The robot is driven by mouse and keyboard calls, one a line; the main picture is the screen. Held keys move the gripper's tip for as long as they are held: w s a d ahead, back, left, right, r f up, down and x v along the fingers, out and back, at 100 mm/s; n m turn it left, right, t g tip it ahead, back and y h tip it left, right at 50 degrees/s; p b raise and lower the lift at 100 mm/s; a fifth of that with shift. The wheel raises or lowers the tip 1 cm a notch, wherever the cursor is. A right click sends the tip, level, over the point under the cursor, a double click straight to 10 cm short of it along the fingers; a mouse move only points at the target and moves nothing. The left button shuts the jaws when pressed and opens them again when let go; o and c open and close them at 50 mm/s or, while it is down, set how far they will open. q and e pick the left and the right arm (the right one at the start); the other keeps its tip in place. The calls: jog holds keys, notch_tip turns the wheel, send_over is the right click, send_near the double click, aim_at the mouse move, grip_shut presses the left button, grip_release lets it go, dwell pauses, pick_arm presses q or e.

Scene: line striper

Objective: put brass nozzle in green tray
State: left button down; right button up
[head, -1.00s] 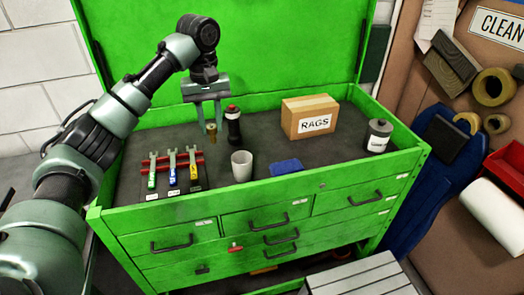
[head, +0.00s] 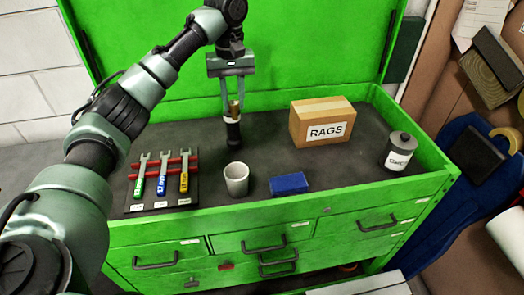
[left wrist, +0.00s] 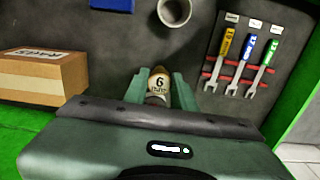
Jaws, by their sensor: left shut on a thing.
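The brass nozzle (head: 233,108) is a small gold-coloured piece between the fingers of my left gripper (head: 232,103). My left gripper is shut on it, above the dark top of the green tool chest. In the left wrist view, the nozzle (left wrist: 159,82) shows a pale face marked 6 between the two green fingertips. My right gripper is not in view.
A grey cup (head: 236,180) and a blue block (head: 289,183) stand near the chest's front. A rags box (head: 320,122) and a grey can (head: 399,152) are to the right. Several wrenches (head: 163,175) sit on a red rack at left. Dark surface between box and can is clear.

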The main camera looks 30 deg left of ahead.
pick_arm(q)
jog(key=f+p, duration=0.1)
jog(key=f, duration=0.5)
jog(key=f+p, duration=0.1)
jog(key=f, duration=0.5)
jog(key=s+f+p, duration=0.1)
jog(key=f+p, duration=0.1)
jog(key=f, duration=0.4)
jog(key=shift+f, duration=0.2)
jog(key=shift+w+f, duration=0.15)
jog(key=shift+f, duration=0.3)
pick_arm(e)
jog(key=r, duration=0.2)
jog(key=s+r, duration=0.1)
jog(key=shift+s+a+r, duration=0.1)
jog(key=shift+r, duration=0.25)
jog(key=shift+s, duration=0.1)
pick_arm(q)
jog(key=c, duration=1.1)
grip_release()
jog(key=shift+c, duration=0.2)
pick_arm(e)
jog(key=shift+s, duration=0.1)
